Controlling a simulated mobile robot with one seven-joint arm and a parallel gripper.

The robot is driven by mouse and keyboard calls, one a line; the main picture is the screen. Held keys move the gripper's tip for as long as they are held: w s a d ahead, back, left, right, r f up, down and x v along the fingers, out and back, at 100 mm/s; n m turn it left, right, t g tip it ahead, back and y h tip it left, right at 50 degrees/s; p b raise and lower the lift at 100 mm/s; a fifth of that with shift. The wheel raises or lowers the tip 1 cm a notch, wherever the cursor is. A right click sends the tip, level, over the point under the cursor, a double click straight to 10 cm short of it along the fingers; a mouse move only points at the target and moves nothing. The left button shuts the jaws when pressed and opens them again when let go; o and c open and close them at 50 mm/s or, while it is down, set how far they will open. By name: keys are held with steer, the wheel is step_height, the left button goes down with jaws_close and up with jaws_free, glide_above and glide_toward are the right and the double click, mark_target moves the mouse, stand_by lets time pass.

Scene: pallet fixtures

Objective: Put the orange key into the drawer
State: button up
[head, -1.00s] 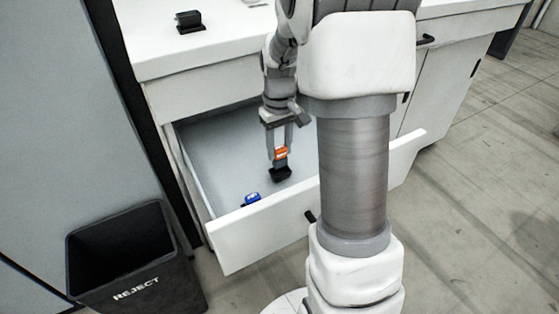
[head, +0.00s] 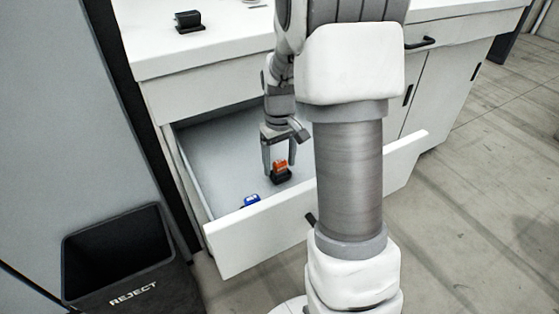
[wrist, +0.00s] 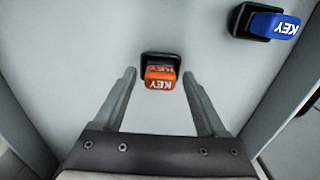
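The orange key (head: 280,167) sits in a black holder (head: 281,178) inside the open drawer (head: 262,246). In the wrist view the orange key (wrist: 159,77) lies between and just beyond the spread fingertips, with the black holder (wrist: 160,58) behind it. My gripper (head: 279,170) is open, its fingers apart from the key on both sides; it also shows in the wrist view (wrist: 158,75). Whether the key is fully seated in the holder is hard to tell.
A blue key (head: 251,201) in a black holder lies near the drawer's front wall. A black block (head: 188,20) stands on the white countertop (head: 150,45). A black reject bin (head: 125,262) stands on the floor at left. Most of the drawer floor left of the key is clear.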

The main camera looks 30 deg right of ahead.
mark_target(279, 161)
step_height(279, 161, up, 12)
steer(key=p, duration=0.4)
steer(key=s+a+r+t, duration=0.3)
steer(key=s+a+r, duration=0.25)
steer(key=s, duration=0.35)
steer(key=s+a+r+t, duration=0.35)
steer(key=s+a, duration=0.35)
steer(key=s, duration=0.3)
step_height(279, 161, up, 17)
steer(key=p, duration=1.6)
steer(key=shift+w+r+g+p, duration=0.15)
steer(key=shift+g+p, duration=0.25)
steer(key=shift+g, duration=0.05)
steer(key=shift+d, duration=0.1)
